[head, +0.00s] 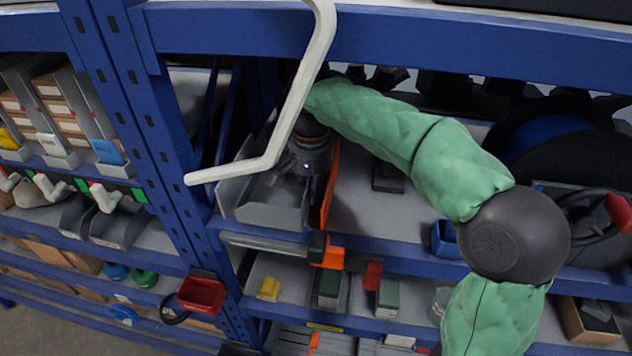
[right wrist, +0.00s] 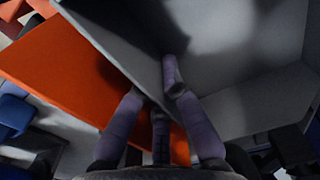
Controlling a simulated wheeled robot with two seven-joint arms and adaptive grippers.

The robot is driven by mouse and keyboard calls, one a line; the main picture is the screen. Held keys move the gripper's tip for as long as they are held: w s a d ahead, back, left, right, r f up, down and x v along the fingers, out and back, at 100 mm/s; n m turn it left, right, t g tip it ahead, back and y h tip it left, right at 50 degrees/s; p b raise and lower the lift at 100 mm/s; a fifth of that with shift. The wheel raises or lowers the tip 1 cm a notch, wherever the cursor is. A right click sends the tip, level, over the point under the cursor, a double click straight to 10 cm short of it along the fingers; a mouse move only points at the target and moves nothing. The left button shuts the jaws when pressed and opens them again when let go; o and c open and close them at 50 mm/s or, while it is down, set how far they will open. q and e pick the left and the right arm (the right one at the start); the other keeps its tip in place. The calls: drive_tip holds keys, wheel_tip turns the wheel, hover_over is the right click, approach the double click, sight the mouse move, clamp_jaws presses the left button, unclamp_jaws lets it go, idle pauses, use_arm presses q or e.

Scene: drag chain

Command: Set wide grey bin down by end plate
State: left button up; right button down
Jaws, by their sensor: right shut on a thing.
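The wide grey bin (head: 268,214) is on the blue shelf at its left end, beside the blue upright (head: 165,125). My right gripper (head: 307,178) is at the bin's right side, shut on its wall; the fingertips are partly hidden in the head view. In the right wrist view, the purple-grey fingers (right wrist: 163,95) straddle the wall of the grey bin (right wrist: 235,65), whose inside looks empty. An orange panel (head: 330,187) stands close along the bin's right side; it also shows in the right wrist view (right wrist: 60,65). I cannot tell whether the bin rests fully on the shelf.
Shelf surface (head: 355,215) right of the orange panel is mostly clear, with a dark block (head: 388,178). A blue bin (head: 446,239) and dark reels (head: 545,135) are further right.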

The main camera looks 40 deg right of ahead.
drive_tip(key=shift+f, duration=0.35)
drive_tip(key=shift+f+b, duration=0.4)
drive_tip(key=shift+f, duration=0.15)
idle(0.3)
drive_tip(key=c, duration=1.3)
unclamp_jaws()
